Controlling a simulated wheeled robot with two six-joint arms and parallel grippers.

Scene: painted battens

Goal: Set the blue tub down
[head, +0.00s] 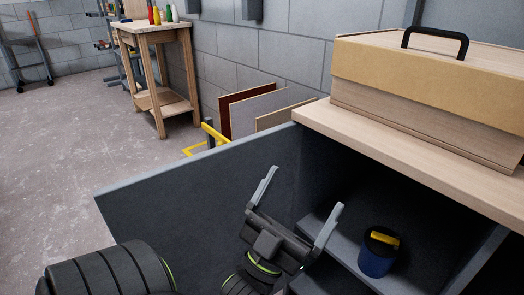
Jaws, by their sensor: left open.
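The blue tub (375,263) stands upright on a grey shelf (345,252) inside the dark cabinet. Its top is dark with a yellow piece (385,238) across it. My left gripper (304,190) is open and empty, its two fingers spread wide in front of the cabinet opening. It is to the left of the tub in the picture and apart from it. My right gripper is out of view.
A dark grey panel (190,205), like an open cabinet door, extends left. A wooden case (425,95) with a black handle sits on the cabinet's pale wooden top (400,148). Boards lean on the wall behind. A wooden workbench (155,55) stands farther back. Open floor lies left.

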